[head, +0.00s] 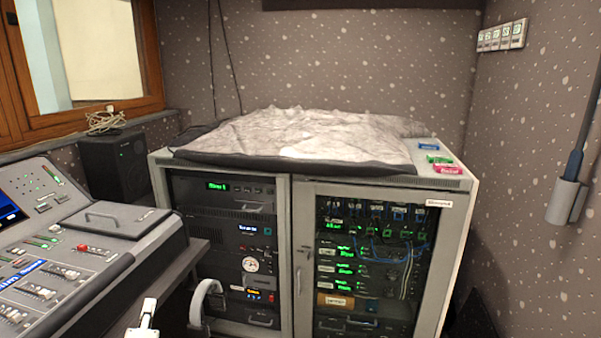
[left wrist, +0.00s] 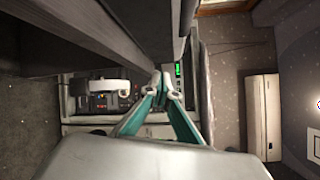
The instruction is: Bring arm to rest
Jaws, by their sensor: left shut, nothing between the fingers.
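My left gripper (head: 149,305) shows only in part at the bottom edge, just right of the console's front edge. In the left wrist view its two teal-sided fingers (left wrist: 167,95) meet at the tips, shut with nothing between them. The fingers are apart from the console and the rack. My right gripper is not in view.
An equipment rack (head: 290,240) with a glass door stands ahead, a grey cloth (head: 300,135) on top. A white curved part (head: 200,298) stands close right of my left gripper. A black speaker (head: 115,165) sits behind the console. A grey holder (head: 566,202) hangs on the right wall.

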